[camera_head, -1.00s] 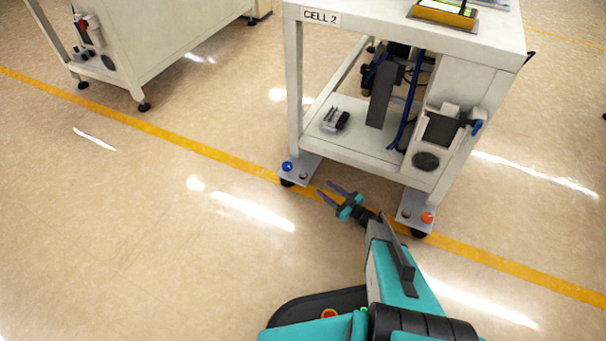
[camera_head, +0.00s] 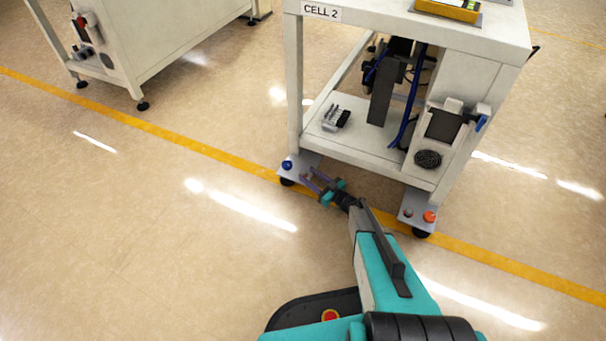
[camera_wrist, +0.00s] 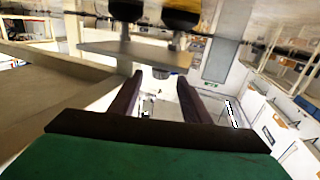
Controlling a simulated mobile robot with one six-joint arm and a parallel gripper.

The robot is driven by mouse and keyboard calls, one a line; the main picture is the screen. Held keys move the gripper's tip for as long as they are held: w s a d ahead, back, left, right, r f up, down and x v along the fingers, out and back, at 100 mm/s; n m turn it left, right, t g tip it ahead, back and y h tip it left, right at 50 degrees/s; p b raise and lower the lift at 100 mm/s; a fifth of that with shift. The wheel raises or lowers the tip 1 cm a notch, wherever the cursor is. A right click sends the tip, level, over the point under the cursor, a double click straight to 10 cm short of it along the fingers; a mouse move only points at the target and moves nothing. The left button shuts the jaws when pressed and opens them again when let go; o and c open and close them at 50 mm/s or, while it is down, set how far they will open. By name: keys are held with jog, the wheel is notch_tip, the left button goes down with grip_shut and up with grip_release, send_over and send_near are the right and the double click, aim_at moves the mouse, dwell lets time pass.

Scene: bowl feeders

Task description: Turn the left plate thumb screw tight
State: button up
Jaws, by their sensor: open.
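The left foot plate (camera_head: 300,160) of the CELL 2 bench carries a blue knob (camera_head: 287,165) on its left part. The small grey fastener seen earlier on its right part is now hidden by my gripper. My gripper (camera_head: 309,172) is open, its purple fingers pointing at the plate's right front, just right of the blue knob. In the wrist view, my gripper (camera_wrist: 160,76) has its two fingers apart below the plate (camera_wrist: 135,52). A small rounded part (camera_wrist: 160,71) shows between the fingertips and nothing is gripped. Whether it is touched cannot be told.
The right foot plate (camera_head: 415,205) has an orange knob (camera_head: 429,216) and a grey one. The bench's lower shelf (camera_head: 365,145) overhangs behind the plates. Another bench (camera_head: 165,50) stands back left. The floor in front is clear, crossed by a yellow line (camera_head: 200,150).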

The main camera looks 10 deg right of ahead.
aim_at(306, 173)
jog(key=shift+b+x, duration=0.45)
jog(key=shift+x, duration=1.6)
jog(key=shift+c, duration=0.4)
jog(key=c, duration=1)
